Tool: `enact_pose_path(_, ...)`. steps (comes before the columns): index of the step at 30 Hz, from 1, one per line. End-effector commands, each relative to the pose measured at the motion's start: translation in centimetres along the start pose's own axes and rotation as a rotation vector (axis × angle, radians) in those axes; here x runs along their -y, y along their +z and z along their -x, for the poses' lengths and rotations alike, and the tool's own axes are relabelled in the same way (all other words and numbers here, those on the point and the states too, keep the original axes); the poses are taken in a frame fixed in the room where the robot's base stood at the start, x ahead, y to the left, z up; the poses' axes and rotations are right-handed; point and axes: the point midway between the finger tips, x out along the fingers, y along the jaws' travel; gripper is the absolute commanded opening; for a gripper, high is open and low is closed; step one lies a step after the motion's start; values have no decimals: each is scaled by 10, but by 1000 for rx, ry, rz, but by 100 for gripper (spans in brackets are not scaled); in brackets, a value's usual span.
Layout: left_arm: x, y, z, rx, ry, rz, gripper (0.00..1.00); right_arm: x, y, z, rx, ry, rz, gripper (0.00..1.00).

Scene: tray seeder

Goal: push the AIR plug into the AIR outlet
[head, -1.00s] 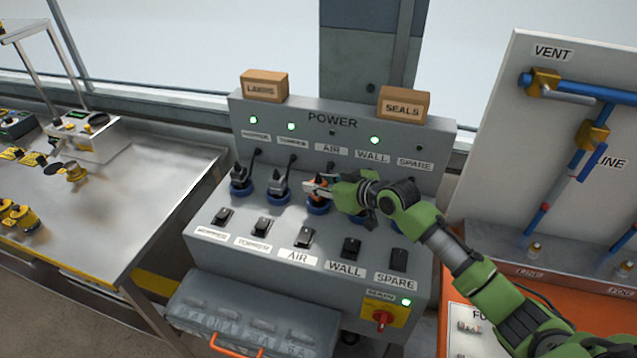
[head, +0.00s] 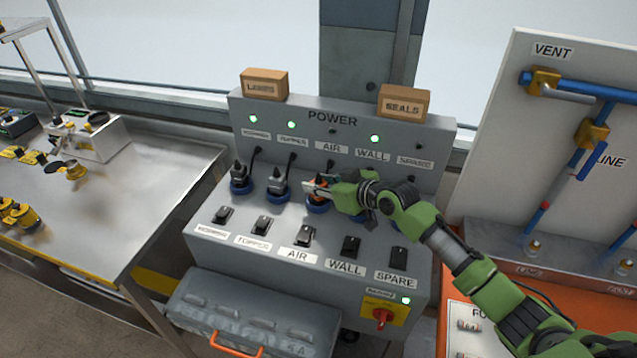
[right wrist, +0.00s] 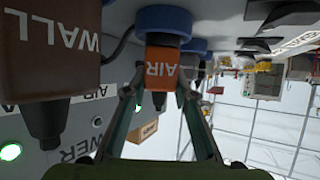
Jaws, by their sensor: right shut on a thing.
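The orange AIR plug (right wrist: 161,68) is at the blue ring of the AIR outlet (right wrist: 162,20) in the right wrist view, its lettering upside down. In the head view the plug (head: 317,193) stands over the blue AIR outlet (head: 317,208), partly hidden by my gripper. My right gripper (right wrist: 160,90) is shut on the AIR plug, one finger on each side; it also shows in the head view (head: 312,188). Whether the plug is fully seated cannot be told. The AIR lamp (head: 332,132) on the panel is dark. My left gripper is not in view.
The WALL plug (right wrist: 52,50) is close beside my gripper. Rocker switches, including the AIR switch (head: 305,235), line the front. The SEALS box (head: 404,103) sits on top.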

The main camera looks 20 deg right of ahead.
Motion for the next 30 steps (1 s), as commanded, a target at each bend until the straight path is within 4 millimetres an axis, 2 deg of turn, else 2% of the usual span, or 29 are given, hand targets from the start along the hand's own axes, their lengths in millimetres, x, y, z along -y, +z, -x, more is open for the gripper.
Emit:
enact_pose_path(23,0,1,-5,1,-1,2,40,0,6,-3,-2,1,0,1)
enact_pose_path(24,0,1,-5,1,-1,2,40,0,6,-3,-2,1,0,28)
enact_pose_path(26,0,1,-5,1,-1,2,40,0,6,-3,-2,1,0,44)
enact_pose_path(30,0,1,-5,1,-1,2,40,0,6,-3,-1,0,0,45)
